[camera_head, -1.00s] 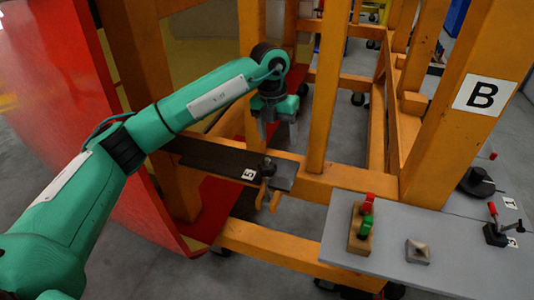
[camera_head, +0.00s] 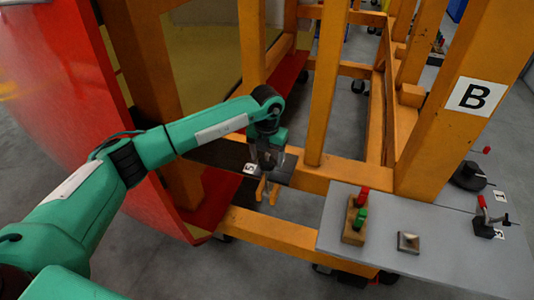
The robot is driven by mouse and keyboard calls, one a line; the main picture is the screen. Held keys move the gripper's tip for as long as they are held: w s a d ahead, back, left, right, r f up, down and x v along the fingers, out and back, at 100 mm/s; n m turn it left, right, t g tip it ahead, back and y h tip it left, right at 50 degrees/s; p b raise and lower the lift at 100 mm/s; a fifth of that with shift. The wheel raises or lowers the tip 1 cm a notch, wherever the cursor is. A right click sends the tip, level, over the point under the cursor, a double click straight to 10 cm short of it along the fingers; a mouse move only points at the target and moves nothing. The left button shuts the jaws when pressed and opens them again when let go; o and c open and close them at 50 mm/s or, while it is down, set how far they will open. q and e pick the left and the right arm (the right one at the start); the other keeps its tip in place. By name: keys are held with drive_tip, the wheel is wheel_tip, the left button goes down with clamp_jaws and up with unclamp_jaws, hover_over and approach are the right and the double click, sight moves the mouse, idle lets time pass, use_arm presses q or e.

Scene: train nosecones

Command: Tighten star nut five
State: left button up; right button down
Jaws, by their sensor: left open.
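The label "5" (camera_head: 250,168) marks star nut five's place on the dark plate (camera_head: 215,153) fixed to the orange frame. The star nut is mostly hidden behind my left gripper; an orange forked piece (camera_head: 267,191) shows just below it. My left gripper (camera_head: 268,168) points down right over the nut's place, its fingers apart. Whether the fingers touch the nut or are around it, I cannot tell. My right gripper is not in view.
Orange posts and beams (camera_head: 325,90) stand close behind and beside the gripper. The red nosecone panel (camera_head: 75,100) is at left. A grey shelf (camera_head: 430,255) at right holds a wooden block with red and green knobs (camera_head: 356,217), a small square piece (camera_head: 408,242) and clamps (camera_head: 487,220).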

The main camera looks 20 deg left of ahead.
use_arm(q)
drive_tip(key=shift+f, duration=0.35)
drive_tip(key=c, duration=1)
